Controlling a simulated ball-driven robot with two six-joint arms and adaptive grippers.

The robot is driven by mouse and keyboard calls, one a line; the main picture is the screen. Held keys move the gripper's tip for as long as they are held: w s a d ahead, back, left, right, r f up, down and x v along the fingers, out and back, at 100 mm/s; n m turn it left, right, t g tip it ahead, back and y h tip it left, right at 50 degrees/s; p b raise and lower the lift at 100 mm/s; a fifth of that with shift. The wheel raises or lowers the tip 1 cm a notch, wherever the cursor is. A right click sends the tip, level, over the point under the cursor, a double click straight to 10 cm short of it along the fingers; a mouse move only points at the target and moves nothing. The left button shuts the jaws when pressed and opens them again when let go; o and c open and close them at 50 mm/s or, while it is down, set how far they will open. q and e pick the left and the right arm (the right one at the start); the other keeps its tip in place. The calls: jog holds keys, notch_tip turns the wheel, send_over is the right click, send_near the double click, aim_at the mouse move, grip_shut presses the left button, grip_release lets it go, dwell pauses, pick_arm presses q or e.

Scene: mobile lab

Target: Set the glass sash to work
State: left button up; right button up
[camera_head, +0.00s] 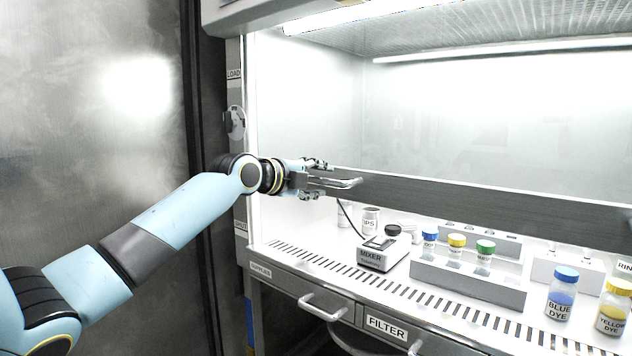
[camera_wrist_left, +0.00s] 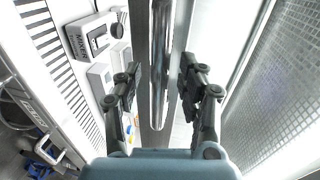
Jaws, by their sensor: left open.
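The glass sash (camera_head: 480,140) hangs partway down in front of the lit cabinet, its grey bottom rail (camera_head: 480,204) above the work surface with a gap beneath. A metal bar handle (camera_head: 345,183) sticks out from the rail's left part. My left gripper (camera_head: 324,174) is at this handle. In the left wrist view my left gripper (camera_wrist_left: 160,70) has its fingers apart, one on each side of the handle bar (camera_wrist_left: 158,60), with gaps showing between bar and fingers. My right gripper is not in view.
A mixer (camera_head: 383,250) with a cable stands inside below the sash. A rack (camera_head: 468,283) with several capped vials is right of it. Blue dye (camera_head: 561,297) and yellow dye (camera_head: 612,308) bottles stand at the front right. Drawer handles (camera_head: 322,306) jut out below.

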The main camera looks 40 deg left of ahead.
pick_arm(q)
jog(key=shift+s, duration=0.15)
jog(key=v, duration=1.1)
jog(key=shift+s, duration=0.4)
jog(key=shift+a, duration=0.1)
